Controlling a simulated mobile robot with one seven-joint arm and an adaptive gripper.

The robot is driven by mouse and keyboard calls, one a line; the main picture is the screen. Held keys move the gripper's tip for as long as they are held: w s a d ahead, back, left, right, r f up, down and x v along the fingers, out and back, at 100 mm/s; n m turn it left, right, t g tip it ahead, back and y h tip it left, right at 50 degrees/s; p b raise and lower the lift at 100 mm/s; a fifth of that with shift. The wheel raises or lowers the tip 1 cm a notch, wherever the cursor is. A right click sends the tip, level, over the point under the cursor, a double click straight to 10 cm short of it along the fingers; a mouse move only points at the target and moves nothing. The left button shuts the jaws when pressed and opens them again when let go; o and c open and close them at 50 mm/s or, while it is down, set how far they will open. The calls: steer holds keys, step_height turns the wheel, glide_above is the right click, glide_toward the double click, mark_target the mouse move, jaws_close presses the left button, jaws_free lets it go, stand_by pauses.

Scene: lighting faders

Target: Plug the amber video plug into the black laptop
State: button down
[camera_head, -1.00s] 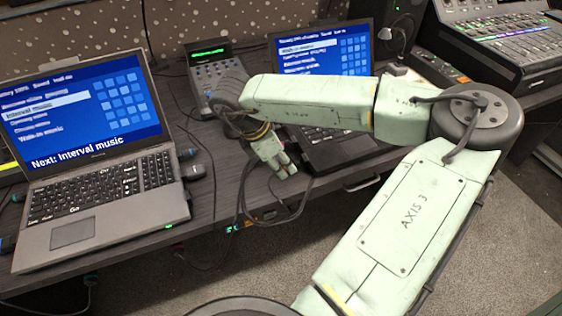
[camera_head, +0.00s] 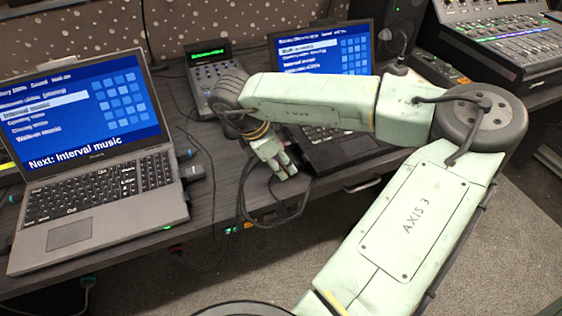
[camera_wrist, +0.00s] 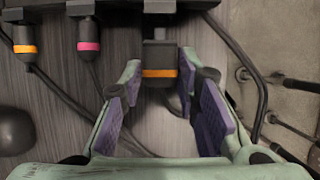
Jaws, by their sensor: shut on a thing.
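The black laptop (camera_head: 345,148) stands open at the middle of the desk, partly hidden by my arm. My gripper (camera_head: 284,171) is at its left side, pointing down near the desk's front edge. In the wrist view, my gripper (camera_wrist: 160,80) has its purple-padded fingers on both sides of a dark plug with an amber band (camera_wrist: 159,73) and is shut on it. The plug's far end meets or lies just before a dark edge at the top. I cannot tell whether it is seated. The plug is hidden in the head view.
Another plug with an orange band (camera_wrist: 25,48) and one with a pink band (camera_wrist: 88,46) sit along the dark edge to the left. A grey laptop (camera_head: 100,215) stands at the left. A small console (camera_head: 212,80) is behind my gripper. Loose cables (camera_head: 243,195) hang over the desk front.

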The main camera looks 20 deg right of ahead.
steer(key=shift+d+b, duration=1.15)
steer(key=shift+b, duration=0.75)
stand_by(1.0)
steer(key=shift+d, duration=0.15)
stand_by(0.5)
steer(key=c, duration=1.1)
jaws_free()
